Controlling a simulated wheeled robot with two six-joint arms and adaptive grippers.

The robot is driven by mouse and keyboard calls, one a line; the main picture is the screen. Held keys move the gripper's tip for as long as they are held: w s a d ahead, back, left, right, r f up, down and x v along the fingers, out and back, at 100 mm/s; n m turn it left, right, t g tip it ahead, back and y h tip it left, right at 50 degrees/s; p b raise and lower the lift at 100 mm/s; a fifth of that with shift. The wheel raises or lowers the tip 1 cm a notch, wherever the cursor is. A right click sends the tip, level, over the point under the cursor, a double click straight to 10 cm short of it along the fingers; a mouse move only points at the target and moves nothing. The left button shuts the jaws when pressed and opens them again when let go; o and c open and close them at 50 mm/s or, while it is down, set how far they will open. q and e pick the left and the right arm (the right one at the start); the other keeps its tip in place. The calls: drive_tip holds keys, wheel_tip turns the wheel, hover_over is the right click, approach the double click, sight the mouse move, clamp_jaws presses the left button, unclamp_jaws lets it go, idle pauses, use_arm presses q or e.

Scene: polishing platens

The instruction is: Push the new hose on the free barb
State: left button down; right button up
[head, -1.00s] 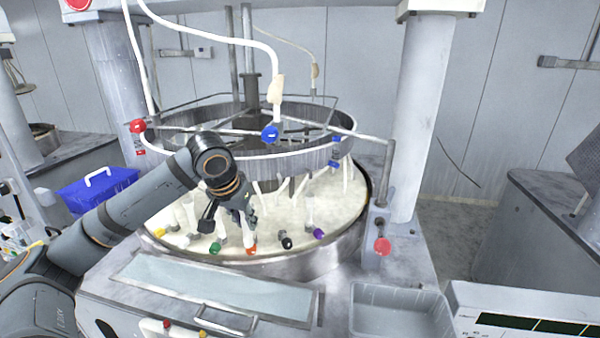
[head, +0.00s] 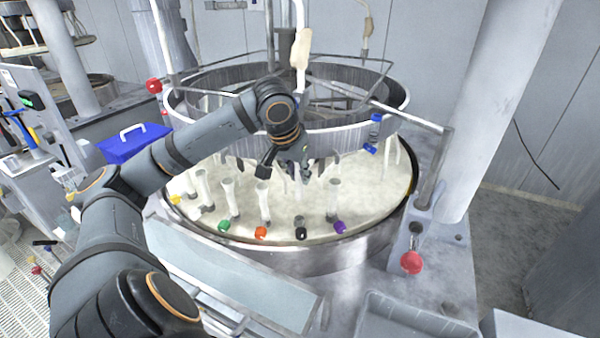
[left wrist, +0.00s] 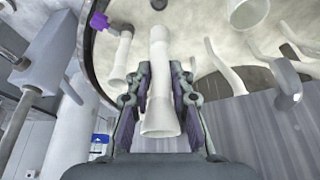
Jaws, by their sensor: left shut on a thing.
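My left gripper (head: 296,160) is above the front part of the pale platen (head: 375,190), below the front of the grey ring. In the left wrist view the same gripper (left wrist: 160,100) is shut on a white hose (left wrist: 160,85) with a flared near end, its sides between the two fingers. More white hoses stand nearby, one (left wrist: 120,58) beside a purple cap (left wrist: 98,20). A grey fitting (left wrist: 286,80) with a curved white hose shows at the right of that view. Which barb is free I cannot tell. My right gripper is out of view.
The ring (head: 385,100) stands over the platen, with blue fittings (head: 375,118) at its right. Coloured caps, such as green (head: 223,226), orange (head: 261,232) and black (head: 301,233), line the front of the platen. A blue box (head: 130,143) is at left, a red knob (head: 411,263) at right.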

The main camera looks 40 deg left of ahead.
sight(297, 196)
use_arm(q)
drive_tip(key=shift+f+b, duration=0.3)
drive_tip(key=shift+f, duration=0.15)
drive_tip(key=shift+f+b, duration=0.4)
wheel_tip(297, 196, down, 4)
drive_tip(key=b, duration=0.4)
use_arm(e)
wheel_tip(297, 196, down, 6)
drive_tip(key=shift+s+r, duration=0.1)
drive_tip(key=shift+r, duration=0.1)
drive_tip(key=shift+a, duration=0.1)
use_arm(q)
drive_tip(key=shift+f+b, duration=1.55)
drive_tip(key=shift+f, duration=0.15)
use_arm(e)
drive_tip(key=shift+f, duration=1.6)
use_arm(q)
drive_tip(key=c, duration=1.1)
unclamp_jaws()
drive_tip(key=shift+r, duration=0.1)
